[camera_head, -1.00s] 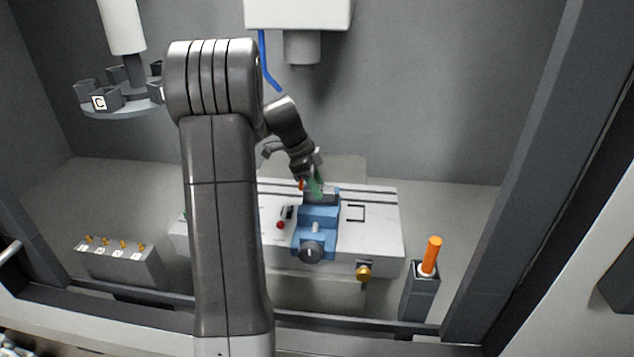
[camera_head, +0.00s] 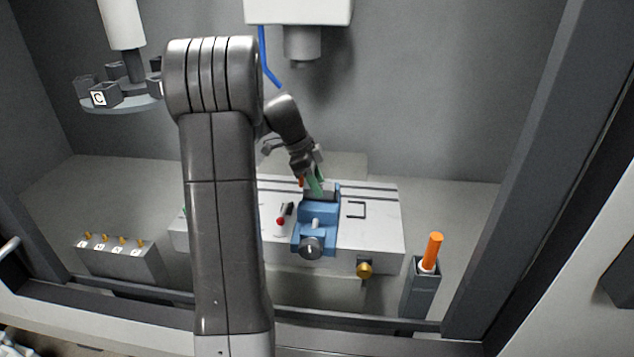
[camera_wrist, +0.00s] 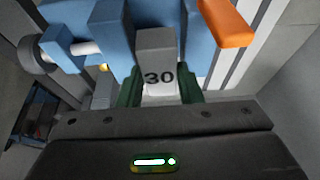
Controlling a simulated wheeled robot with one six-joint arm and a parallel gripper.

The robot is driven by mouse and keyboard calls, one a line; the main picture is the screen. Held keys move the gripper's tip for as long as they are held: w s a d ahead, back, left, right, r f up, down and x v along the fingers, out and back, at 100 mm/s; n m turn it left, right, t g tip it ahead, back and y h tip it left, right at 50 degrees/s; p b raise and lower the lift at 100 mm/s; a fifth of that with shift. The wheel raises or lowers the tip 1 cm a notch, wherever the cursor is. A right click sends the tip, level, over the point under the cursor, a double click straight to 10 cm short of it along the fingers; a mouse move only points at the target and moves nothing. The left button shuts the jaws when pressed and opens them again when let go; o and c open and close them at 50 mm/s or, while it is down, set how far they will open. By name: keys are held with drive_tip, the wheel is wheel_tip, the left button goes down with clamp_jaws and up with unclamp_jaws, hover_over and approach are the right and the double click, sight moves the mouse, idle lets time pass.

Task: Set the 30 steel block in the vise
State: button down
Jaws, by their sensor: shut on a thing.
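The 30 steel block (camera_wrist: 157,55) is a grey block with a black "30" on a white face. My gripper (camera_wrist: 160,90) is shut on it, with green fingers on both sides in the wrist view. The vise (camera_head: 317,222) is blue with a dark round handle and stands on the white table. In the wrist view the vise (camera_wrist: 118,30) lies just beyond the block, close to its far end. In the head view my gripper (camera_head: 314,184) is at the back end of the vise. I cannot tell whether the block touches the jaws.
An orange piece (camera_wrist: 228,22) sits beside the block at upper right. The white table (camera_head: 375,230) has a red button (camera_head: 280,221) left of the vise. An orange rod (camera_head: 432,250) stands in a grey holder at right. A carousel (camera_head: 128,105) hangs at upper left.

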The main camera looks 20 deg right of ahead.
drive_tip(key=shift+f+b, duration=0.95)
drive_tip(key=shift+f, duration=0.3)
drive_tip(key=shift+f, duration=0.15)
drive_tip(key=shift+f+b, duration=0.65)
drive_tip(key=shift+b, duration=0.05)
drive_tip(key=c, duration=1)
unclamp_jaws()
drive_tip(key=shift+s+a+f, duration=0.1)
drive_tip(key=shift+f, duration=0.05)
drive_tip(key=shift+r, duration=0.35)
drive_tip(key=shift+o, duration=0.4)
drive_tip(key=b+v, duration=0.1)
drive_tip(key=v, duration=1.2)
drive_tip(key=shift+w+r, duration=0.25)
drive_tip(key=shift+r, duration=0.05)
drive_tip(key=shift+f, duration=0.1)
